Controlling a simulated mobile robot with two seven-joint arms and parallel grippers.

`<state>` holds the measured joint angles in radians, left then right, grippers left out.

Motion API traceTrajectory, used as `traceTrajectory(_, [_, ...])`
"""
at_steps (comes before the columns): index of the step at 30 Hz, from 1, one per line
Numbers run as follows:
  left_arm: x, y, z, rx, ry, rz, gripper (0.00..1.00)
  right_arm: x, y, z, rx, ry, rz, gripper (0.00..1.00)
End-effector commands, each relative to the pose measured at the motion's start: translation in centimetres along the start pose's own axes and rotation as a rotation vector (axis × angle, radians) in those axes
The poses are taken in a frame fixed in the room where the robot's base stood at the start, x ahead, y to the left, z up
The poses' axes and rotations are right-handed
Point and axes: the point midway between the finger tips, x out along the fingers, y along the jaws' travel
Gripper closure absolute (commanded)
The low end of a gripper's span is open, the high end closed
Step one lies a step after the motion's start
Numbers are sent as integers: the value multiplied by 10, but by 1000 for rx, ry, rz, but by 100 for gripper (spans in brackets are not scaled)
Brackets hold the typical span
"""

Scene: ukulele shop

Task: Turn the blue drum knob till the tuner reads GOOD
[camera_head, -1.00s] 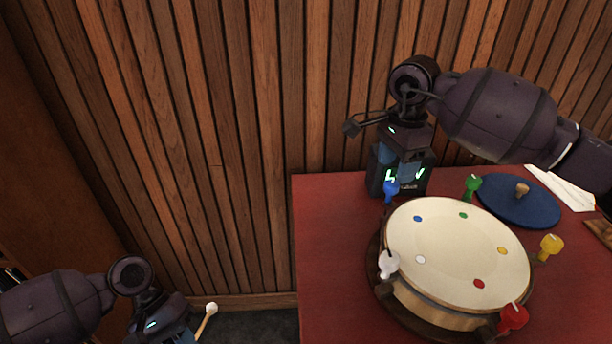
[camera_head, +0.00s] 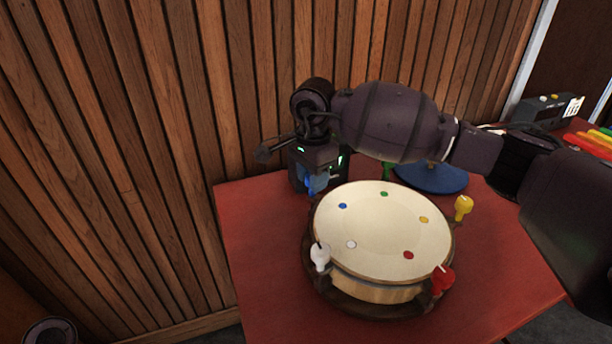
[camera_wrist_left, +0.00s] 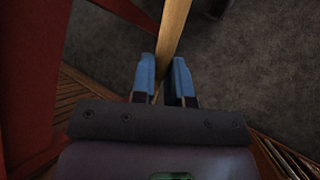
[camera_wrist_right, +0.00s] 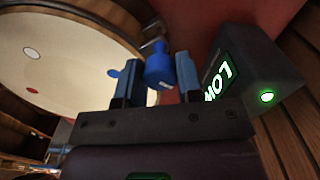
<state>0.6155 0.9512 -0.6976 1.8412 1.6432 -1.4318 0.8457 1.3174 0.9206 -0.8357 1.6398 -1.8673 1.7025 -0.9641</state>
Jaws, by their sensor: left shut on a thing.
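The blue knob (camera_wrist_right: 158,68) sits between the two fingertips of my right gripper (camera_wrist_right: 160,75) in the right wrist view. The fingers look apart around it, with no clear squeeze. The dark tuner box (camera_wrist_right: 255,65) beside it shows LOW in green. The drum (camera_head: 382,228), with a cream head and coloured dots, stands on the red table; it also shows in the right wrist view (camera_wrist_right: 75,65). In the head view my right gripper (camera_head: 316,180) partly hides the tuner and blue knob. My left gripper (camera_wrist_left: 164,78) is shut on a wooden stick (camera_wrist_left: 172,30).
White (camera_head: 319,257), red (camera_head: 443,280) and yellow (camera_head: 463,207) knobs stand around the drum. A blue disc (camera_head: 432,178) lies behind it, partly under my right arm. A slatted wood wall (camera_head: 130,130) rises behind the red table (camera_head: 262,300).

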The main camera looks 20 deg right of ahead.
Motion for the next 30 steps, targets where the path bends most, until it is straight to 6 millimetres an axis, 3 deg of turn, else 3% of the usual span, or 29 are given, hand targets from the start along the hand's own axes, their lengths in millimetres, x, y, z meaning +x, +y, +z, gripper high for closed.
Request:
traceTrajectory(3, [0,0,0,0,0,0,100,0,0,0,0,0,0,90])
traceTrajectory(11, [-7,4,2,6,11,0,100,-2,0,0,45,1,-2,90])
traceTrajectory(30, [-50,29,21,45,78,0,100,-3,0,0,436,1,-2,90])
